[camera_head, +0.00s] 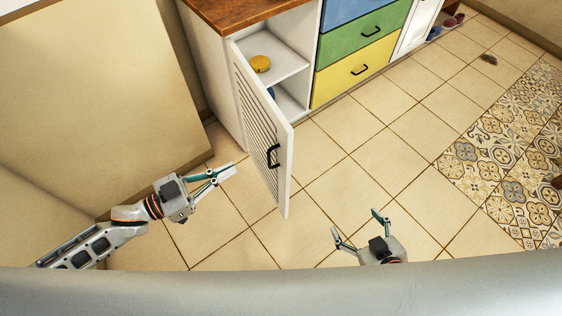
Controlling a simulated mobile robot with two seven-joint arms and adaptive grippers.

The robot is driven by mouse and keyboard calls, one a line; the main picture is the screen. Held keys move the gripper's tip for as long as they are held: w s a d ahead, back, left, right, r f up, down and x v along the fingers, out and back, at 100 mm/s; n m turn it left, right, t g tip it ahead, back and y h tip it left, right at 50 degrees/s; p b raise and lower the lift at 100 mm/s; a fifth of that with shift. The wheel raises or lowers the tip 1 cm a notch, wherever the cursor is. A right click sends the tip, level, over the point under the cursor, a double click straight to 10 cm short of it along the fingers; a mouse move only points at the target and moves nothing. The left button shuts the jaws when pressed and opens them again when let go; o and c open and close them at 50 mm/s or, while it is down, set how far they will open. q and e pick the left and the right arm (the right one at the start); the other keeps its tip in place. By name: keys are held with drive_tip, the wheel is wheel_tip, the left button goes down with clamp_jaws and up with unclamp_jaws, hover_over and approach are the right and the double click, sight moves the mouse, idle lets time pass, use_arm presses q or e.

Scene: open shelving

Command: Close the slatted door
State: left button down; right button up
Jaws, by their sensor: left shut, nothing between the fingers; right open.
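The white slatted door (260,130) stands wide open on the left side of the cabinet, swung out toward me. Its black handle (273,156) is on the slatted face near the free edge. My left gripper (228,172) is shut and empty, to the left of the door, on the slatted side near the handle. Whether it touches the door I cannot tell, but a gap shows in the picture. My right gripper (358,228) is open and empty, low in the picture, to the right of the door.
The open cabinet (287,62) holds a yellow round item (260,64) on its shelf and a partly hidden blue item below. Blue, green and yellow drawers (350,75) are to its right. A beige wall is at left. Tiled floor (385,155) right of the door is clear.

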use_arm(q)
drive_tip(key=g, duration=0.1)
approach(285, 148)
drive_tip(key=shift+m+h, duration=0.3)
drive_tip(key=x, duration=0.7)
drive_tip(key=shift+w+a+f+b, duration=0.1)
drive_tip(key=shift+a+f+b, duration=0.05)
drive_tip(key=shift+f+b, duration=0.15)
drive_tip(key=shift+r, duration=0.1)
